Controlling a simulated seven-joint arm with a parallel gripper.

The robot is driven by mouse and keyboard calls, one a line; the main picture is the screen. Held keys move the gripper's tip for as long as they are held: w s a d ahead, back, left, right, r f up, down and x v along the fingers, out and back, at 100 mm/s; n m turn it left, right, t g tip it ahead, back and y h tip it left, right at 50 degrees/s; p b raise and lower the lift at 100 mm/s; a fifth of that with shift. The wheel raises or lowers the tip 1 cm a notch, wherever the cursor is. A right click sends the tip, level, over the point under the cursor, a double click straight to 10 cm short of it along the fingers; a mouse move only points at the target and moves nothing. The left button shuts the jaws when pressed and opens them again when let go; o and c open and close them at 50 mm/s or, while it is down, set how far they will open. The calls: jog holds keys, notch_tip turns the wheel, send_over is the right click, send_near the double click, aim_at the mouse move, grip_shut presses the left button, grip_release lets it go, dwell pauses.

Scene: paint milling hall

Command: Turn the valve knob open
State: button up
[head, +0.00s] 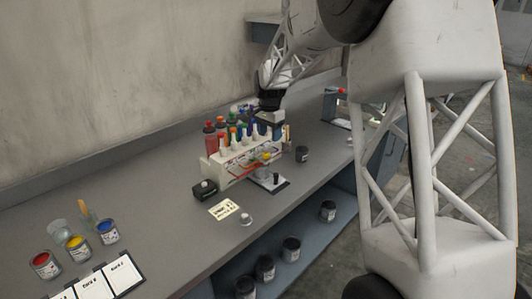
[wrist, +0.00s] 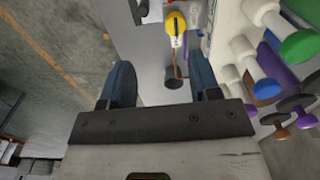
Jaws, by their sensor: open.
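A small yellow knob (head: 266,157) sits above a flat pale base plate (head: 262,179) at the front of the white bottle rack. A yellow rounded part (wrist: 175,23), which looks like the same knob, shows at the top of the wrist view, beyond my fingers. My gripper (head: 270,116) hangs above the back of the rack in the head view, higher than the knob and apart from it. In the wrist view my gripper (wrist: 162,84) has its two blue fingers wide apart, with nothing clasped between them. The knob's turn position is too small to read.
The white rack (head: 228,167) holds several bottles with coloured caps; capped bottles (wrist: 265,85) lie close on the right in the wrist view. A black box (head: 205,190), a paper note (head: 224,209) and a dark can (head: 302,154) stand nearby. Paint cans are at left.

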aim_at(266, 153)
jog(key=shift+w+a+f, duration=0.3)
jog(key=shift+w+f, duration=0.1)
jog(key=shift+w, duration=0.1)
jog(key=shift+w+a+f, duration=0.3)
jog(key=shift+w+f, duration=0.05)
jog(key=shift+w, duration=0.15)
jog(key=shift+f, duration=3.9)
jog(key=shift+c, duration=0.2)
jog(key=c, duration=0.9)
